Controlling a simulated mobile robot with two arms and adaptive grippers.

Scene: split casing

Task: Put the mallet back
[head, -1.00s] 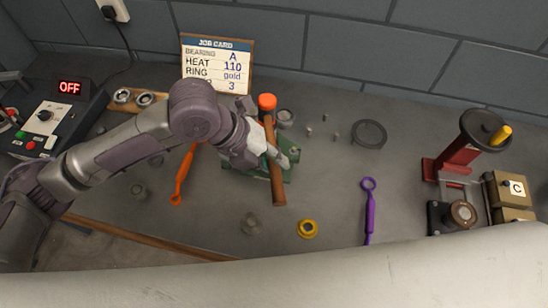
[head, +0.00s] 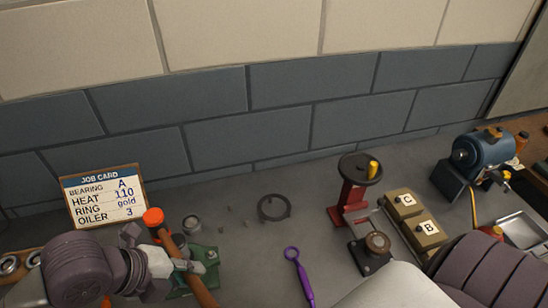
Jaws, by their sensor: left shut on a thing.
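The mallet has an orange end (head: 153,217) and a brown wooden shaft (head: 203,290) that slants down to the right in the head view. My left gripper (head: 182,265) is shut on the mallet's shaft, below the orange end. The mallet is in front of a green fixture (head: 205,257) on the bench; I cannot tell whether they touch. The lower end of the shaft runs to the picture's bottom edge. My right gripper is not in view; part of my own arm shows at the bottom right.
A job card (head: 104,196) leans at the back left. A black ring (head: 274,207) and a purple tool (head: 298,273) lie mid-bench. A red press (head: 352,190), boxes marked C (head: 403,204) and B (head: 428,231), and a blue machine (head: 483,152) stand to the right.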

